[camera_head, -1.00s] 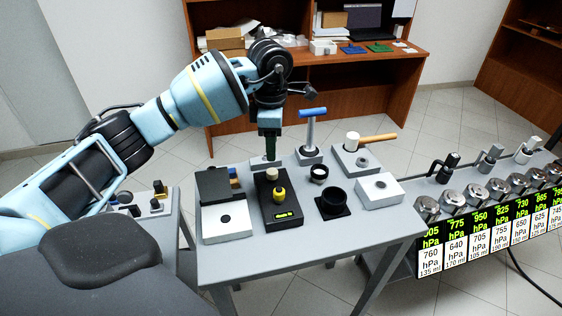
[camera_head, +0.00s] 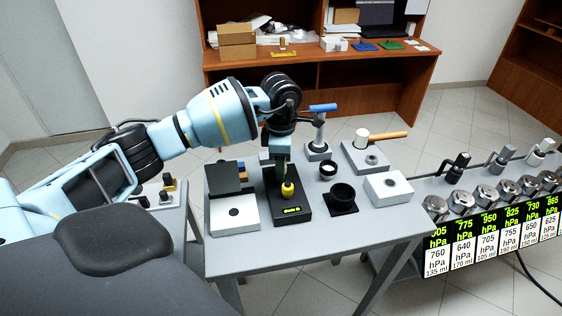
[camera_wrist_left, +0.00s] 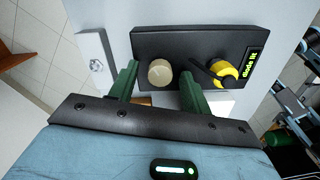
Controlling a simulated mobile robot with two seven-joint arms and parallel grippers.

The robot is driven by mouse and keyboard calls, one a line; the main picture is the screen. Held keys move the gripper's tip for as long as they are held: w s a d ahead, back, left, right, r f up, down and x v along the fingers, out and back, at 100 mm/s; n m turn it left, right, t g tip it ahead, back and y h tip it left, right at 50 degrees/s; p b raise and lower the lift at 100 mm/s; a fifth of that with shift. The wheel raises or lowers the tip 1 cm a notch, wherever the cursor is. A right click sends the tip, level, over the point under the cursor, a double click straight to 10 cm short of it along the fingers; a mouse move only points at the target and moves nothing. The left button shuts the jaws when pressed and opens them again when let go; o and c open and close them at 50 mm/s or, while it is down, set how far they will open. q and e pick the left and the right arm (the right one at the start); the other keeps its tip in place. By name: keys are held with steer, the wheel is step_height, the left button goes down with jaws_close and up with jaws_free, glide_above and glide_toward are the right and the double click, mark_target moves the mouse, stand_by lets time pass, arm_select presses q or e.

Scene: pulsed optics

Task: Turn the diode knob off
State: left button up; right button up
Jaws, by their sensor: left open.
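The diode box is a black box (camera_head: 292,213) on the grey table, with a yellow part (camera_head: 288,189) on top and a small lit green label. In the left wrist view, the box (camera_wrist_left: 185,40) carries a round beige knob (camera_wrist_left: 160,72) and the yellow part (camera_wrist_left: 224,70); its label reads "diode lit". My left gripper (camera_head: 279,176) is over the box, pointing down, and hides the knob in the head view. Its green fingers (camera_wrist_left: 158,85) are open, one on each side of the knob; I cannot tell whether they touch it. My right gripper is out of view.
A white box (camera_head: 234,214) stands left of the diode box. A black square mount (camera_head: 342,199) and a white box (camera_head: 388,187) stand to its right. Behind are a blue-topped post (camera_head: 321,125) and a hammer-like tool (camera_head: 380,137). Several valves line a bench at the right.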

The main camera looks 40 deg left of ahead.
arm_select(q)
steer(key=shift+c, duration=0.2)
steer(key=c, duration=1)
steer(key=shift+o, duration=0.3)
